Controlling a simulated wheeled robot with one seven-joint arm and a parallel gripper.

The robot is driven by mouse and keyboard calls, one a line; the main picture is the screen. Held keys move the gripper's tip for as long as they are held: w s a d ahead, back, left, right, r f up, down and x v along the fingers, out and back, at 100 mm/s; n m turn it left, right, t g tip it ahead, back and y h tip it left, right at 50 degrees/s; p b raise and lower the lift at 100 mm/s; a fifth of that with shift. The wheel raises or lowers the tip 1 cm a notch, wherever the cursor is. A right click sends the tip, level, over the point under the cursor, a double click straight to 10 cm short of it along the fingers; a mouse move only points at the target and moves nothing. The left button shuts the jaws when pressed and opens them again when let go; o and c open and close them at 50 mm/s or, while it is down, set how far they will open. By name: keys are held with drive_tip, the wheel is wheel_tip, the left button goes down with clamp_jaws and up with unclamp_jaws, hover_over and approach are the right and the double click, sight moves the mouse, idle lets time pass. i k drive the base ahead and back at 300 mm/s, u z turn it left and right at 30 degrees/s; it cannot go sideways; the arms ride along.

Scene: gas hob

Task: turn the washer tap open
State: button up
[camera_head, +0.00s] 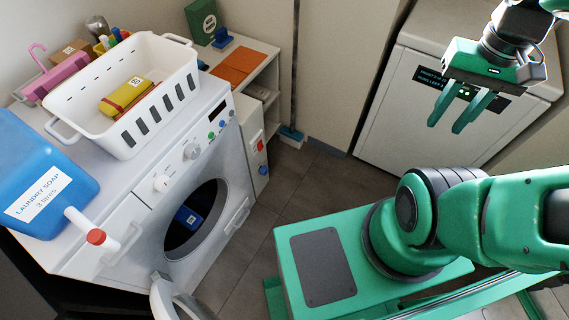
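The white washing machine (226,148) stands at the left, its round door (170,300) swung open. A narrow white panel (247,120) beside its right end carries a small red part (259,144) and a blue knob (263,170). I cannot tell for sure which of these, if either, is the washer tap, nor its turn position. My gripper (455,119) is at the upper right, in front of a white appliance, far from the panel. Its two green fingers point down, are apart, and hold nothing.
A white basket (112,115) with yellow and red packs and a blue laundry soap jug (45,175) with a red-capped spout stand on the washer. A shelf (266,50) holds orange cloths. The tiled floor (300,180) is clear between washer and white appliance (400,130).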

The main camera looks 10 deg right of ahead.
sight(264, 170)
drive_tip(key=z, duration=1.65)
drive_tip(key=k, duration=0.65)
drive_tip(key=u, duration=0.9)
drive_tip(key=i, duration=1)
drive_tip(key=u, duration=0.05)
